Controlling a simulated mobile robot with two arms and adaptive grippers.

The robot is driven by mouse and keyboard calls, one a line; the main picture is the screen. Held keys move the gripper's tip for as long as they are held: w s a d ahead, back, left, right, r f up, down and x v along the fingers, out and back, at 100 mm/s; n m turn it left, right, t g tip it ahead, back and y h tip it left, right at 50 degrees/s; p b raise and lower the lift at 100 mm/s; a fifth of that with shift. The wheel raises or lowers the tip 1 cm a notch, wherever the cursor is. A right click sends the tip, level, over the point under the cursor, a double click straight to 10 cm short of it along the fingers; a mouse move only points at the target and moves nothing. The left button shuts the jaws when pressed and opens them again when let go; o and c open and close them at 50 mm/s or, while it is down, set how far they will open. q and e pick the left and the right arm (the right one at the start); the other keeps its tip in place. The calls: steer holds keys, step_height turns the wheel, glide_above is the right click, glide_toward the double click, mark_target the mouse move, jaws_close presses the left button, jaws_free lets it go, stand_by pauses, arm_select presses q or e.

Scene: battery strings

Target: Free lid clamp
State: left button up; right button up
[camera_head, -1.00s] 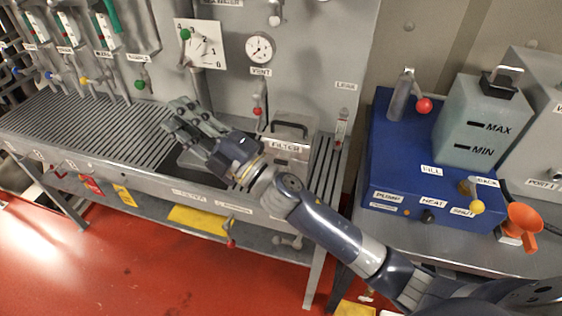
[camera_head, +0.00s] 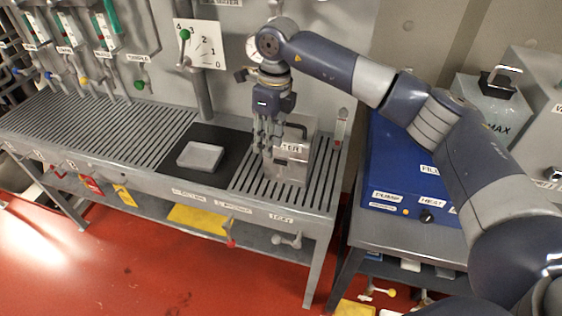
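The grey metal filter box (camera_head: 290,172) stands on the slatted bench near its right end. Its label is partly covered by my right gripper, and a handle shows at its top. My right gripper (camera_head: 267,146) points straight down at the box's left front, with its fingers overlapping the box in the picture. I cannot tell whether they touch it or how far apart they are. The lid clamp cannot be made out clearly; the gripper may hide part of it. My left gripper is not in view.
A dial panel (camera_head: 200,45) and valves are on the wall behind. A blue unit (camera_head: 395,170) stands right, partly behind my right arm.

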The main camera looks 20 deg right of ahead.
mark_target(281, 162)
steer(key=d, duration=0.2)
steer(key=d+r+h, duration=0.1)
steer(key=shift+w+d+r, duration=0.1)
steer(key=shift+w, duration=0.15)
step_height(281, 162, down, 10)
steer(key=p, duration=0.3)
steer(key=shift+r, duration=0.1)
steer(key=shift+f, duration=0.45)
jaws_close()
